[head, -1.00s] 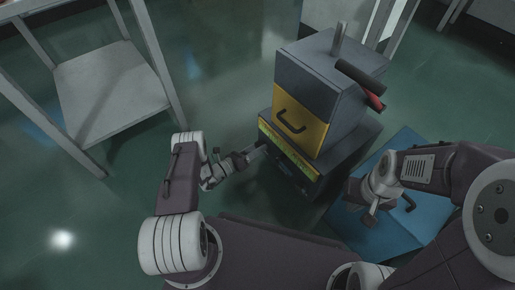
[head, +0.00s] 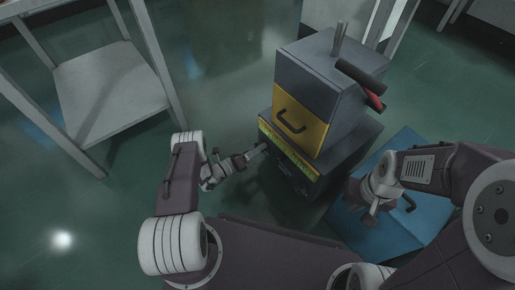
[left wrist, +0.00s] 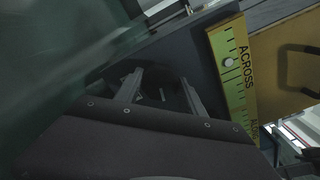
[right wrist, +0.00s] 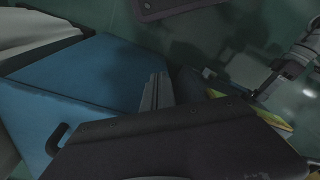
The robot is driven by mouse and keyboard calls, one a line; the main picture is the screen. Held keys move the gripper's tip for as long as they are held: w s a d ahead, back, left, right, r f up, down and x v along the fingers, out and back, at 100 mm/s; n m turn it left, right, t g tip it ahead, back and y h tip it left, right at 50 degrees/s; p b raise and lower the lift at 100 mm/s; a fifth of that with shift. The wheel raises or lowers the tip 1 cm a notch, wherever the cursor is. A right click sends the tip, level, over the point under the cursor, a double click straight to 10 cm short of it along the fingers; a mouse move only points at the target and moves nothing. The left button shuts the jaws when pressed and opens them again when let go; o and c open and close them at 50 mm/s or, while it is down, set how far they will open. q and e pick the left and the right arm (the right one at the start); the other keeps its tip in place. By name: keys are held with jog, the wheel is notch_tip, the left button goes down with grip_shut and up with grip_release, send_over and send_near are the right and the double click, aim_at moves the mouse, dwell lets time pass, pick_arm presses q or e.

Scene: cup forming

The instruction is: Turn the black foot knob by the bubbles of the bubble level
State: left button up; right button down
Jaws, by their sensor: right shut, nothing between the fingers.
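The bubble level is a yellow-green strip (head: 288,149) along the front edge of the dark machine base. In the left wrist view the strip (left wrist: 232,75) reads "ACROSS", with a pale round bubble beside the word. My left gripper (head: 263,147) is at the machine's front left corner, just below the strip's left end. In the left wrist view its two fingers (left wrist: 162,84) stand apart, so it is open. The black foot knob is not clearly distinguishable in the dark area there.
The grey machine body (head: 318,75) has a yellow front panel (head: 300,112) with a handle, and a black and red lever on top. A grey shelf table (head: 105,85) stands at the left. The green floor between is clear.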

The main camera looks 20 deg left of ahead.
pick_arm(q)
jog(key=o, duration=0.4)
jog(key=shift+o, duration=0.2)
jog(key=p+v, duration=0.4)
jog(key=v, duration=0.5)
jog(key=shift+p, duration=0.3)
